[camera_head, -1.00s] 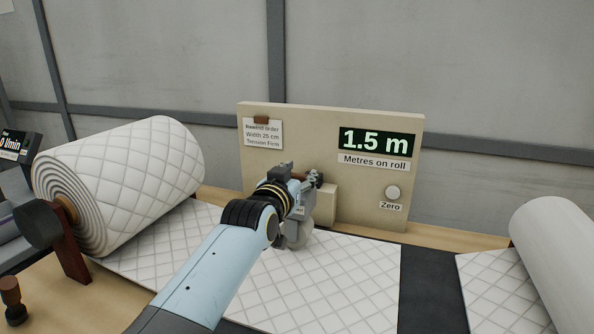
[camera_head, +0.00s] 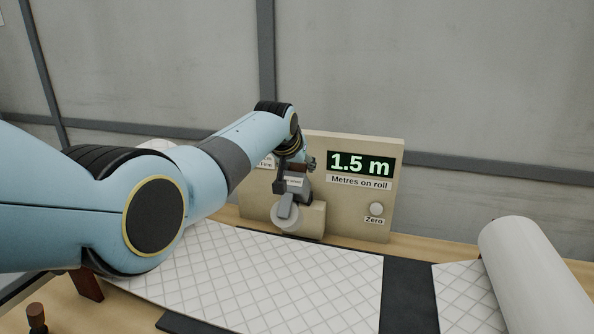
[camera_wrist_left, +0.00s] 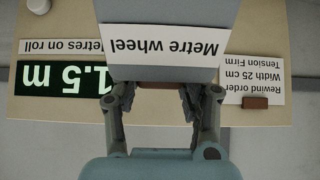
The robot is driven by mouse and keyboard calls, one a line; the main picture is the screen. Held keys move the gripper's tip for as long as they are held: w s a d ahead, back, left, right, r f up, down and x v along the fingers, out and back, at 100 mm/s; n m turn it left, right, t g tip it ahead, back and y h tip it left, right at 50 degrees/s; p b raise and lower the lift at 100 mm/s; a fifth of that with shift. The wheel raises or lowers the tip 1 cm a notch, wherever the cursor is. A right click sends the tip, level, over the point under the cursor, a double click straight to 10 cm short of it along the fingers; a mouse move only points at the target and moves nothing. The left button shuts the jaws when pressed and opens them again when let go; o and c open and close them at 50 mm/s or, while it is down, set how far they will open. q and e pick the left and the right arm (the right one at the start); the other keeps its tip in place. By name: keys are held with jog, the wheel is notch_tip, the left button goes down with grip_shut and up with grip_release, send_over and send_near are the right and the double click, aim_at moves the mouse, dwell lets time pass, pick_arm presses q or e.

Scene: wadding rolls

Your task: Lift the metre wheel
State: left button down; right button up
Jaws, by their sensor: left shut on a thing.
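The metre wheel is a grey arm (camera_head: 293,188) with a pale round wheel (camera_head: 286,220) at its lower end, in front of the beige panel in the head view. The wheel hangs against the panel's beige block, apparently clear of the quilted wadding sheet (camera_head: 270,265). My left gripper (camera_head: 297,165) is shut on the top of the metre wheel's arm. In the left wrist view, the grey arm with its upside-down "Metre wheel" label (camera_wrist_left: 163,43) sits just beyond the gripper's two fingers (camera_wrist_left: 160,98). The right gripper is not in view.
The panel's display (camera_head: 361,164) reads 1.5 m, with a Zero knob (camera_head: 376,209) below. My left arm hides most of the left roll. A wooden peg (camera_head: 37,316) is at bottom left.

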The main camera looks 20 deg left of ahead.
pick_arm(q)
jog(key=shift+w+r, duration=0.3)
jog(key=shift+w, duration=0.3)
jog(key=shift+r, duration=0.1)
jog(key=c, duration=0.7)
grip_release()
jog(key=v, duration=1.1)
jog(key=shift+s+r, duration=0.2)
jog(key=shift+s, duration=0.2)
jog(key=shift+f, duration=0.1)
